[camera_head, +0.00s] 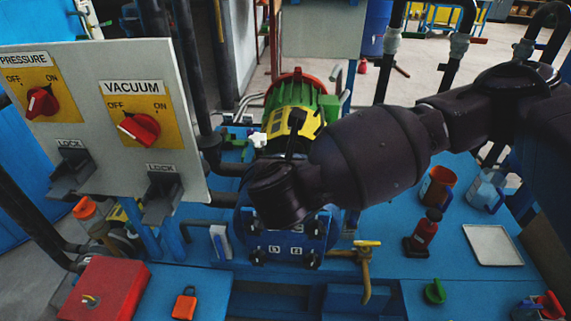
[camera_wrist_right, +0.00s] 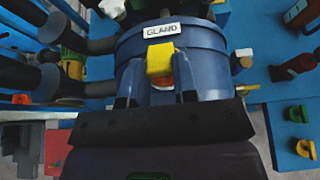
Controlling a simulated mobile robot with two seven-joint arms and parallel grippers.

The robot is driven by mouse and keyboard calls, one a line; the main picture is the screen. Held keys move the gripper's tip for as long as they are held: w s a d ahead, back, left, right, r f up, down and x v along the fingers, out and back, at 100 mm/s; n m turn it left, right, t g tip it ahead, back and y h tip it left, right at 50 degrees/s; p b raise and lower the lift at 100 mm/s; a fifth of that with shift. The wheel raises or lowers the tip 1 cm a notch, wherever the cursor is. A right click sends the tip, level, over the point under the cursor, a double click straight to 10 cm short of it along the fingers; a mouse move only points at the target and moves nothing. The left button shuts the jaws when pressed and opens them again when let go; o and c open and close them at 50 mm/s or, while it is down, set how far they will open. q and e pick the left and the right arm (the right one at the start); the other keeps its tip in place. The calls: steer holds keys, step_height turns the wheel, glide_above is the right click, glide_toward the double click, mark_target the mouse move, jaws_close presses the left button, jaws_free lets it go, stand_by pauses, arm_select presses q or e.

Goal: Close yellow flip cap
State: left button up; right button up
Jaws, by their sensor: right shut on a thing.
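The yellow flip cap (camera_wrist_right: 160,60) sits on the blue cylindrical body labelled GLAND (camera_wrist_right: 205,45), seen in the right wrist view. My right gripper (camera_wrist_right: 157,80) is at the cap, one dark finger on each side of it, and is shut on it. A small reddish patch shows just below the yellow part. In the head view my right arm crosses from the right, and its wrist hides the cap and the fingers. Part of the blue body (camera_head: 290,247) shows below the wrist. I cannot tell how far the cap is tilted. My left gripper is not in view.
A grey panel (camera_head: 125,50) with red PRESSURE and VACUUM knobs stands at left. A green motor (camera_head: 320,98) is behind. A red box (camera_head: 105,290) and orange padlock (camera_head: 184,305) lie front left. A red bottle (camera_head: 425,232) and white tray (camera_head: 493,246) are on the right.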

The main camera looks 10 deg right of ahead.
steer(key=shift+f+t+b, duration=0.4)
steer(key=shift+f+b, duration=0.05)
steer(key=shift+b, duration=0.1)
steer(key=shift+s+a+f+t+b, duration=0.1)
steer(key=shift+s+f+t+b, duration=0.1)
steer(key=shift+t+b, duration=0.35)
steer(key=shift+s+t+h, duration=0.1)
steer(key=shift+t+h, duration=0.2)
steer(key=shift+t, duration=0.15)
steer(key=shift+s+f+t+p, duration=0.1)
steer(key=shift+t+p, duration=0.25)
steer(key=shift+t, duration=0.15)
steer(key=shift+s+f+t+p, duration=0.1)
steer(key=shift+f+t+p, duration=0.1)
steer(key=shift+t+p, duration=0.55)
steer(key=shift+f+h+p, duration=0.2)
steer(key=shift+h+p, duration=0.1)
steer(key=shift+p, duration=0.3)
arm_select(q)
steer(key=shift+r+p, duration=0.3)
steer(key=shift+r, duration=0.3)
arm_select(e)
steer(key=shift+f+t, duration=0.3)
steer(key=shift+t, duration=0.05)
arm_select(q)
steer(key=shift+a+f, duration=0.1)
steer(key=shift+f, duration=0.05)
arm_select(e)
steer(key=shift+f, duration=0.15)
